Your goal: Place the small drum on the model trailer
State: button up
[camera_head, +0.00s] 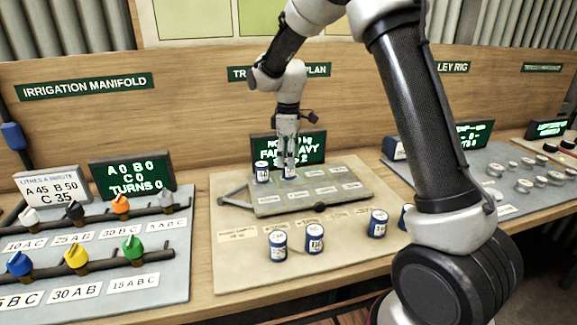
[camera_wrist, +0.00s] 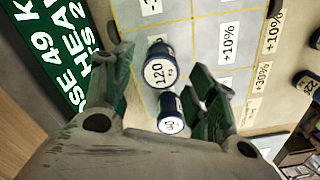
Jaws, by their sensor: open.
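The model trailer (camera_head: 345,199) is a flat grey-beige deck with labelled cells and a drawbar at its left. A blue drum with a white top (camera_head: 262,173) stands on its far left part. My gripper (camera_head: 289,176) is low over the deck, just right of that drum. In the wrist view, a larger drum marked 120 (camera_wrist: 158,67) and a smaller blue drum (camera_wrist: 171,113), marked about 40, stand close together on the deck. The smaller drum is between my open fingers (camera_wrist: 165,95), with a gap seen at its left. Its base is partly hidden.
Several blue drums, such as one at front left (camera_head: 278,245) and one marked 116 (camera_head: 314,239), stand on the board before the trailer. A dark display (camera_head: 265,148) stands close behind my gripper. The irrigation panel (camera_head: 95,250) is at left. The deck's right side is clear.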

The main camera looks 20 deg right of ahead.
notch_tip(320, 180, up, 8)
jog(key=shift+f, duration=0.15)
jog(key=s+d+r+m+t, duration=0.1)
jog(key=s+d+r+m, duration=0.3)
jog(key=s, duration=0.3)
jog(key=s+d+r+m+t, duration=0.1)
jog(key=s+d+r, duration=0.4)
jog(key=s+r, duration=0.15)
jog(key=s+d+f+m+t, duration=0.1)
jog(key=s+d+m, duration=0.2)
jog(key=s, duration=0.7)
jog(key=s+d+f+m+t, duration=0.1)
jog(key=s+d+f+m, duration=0.1)
jog(key=s, duration=0.8)
jog(key=d+m, duration=0.1)
jog(key=m, duration=0.1)
jog(key=shift+s+m, duration=0.3)
jog(key=shift+s, duration=0.05)
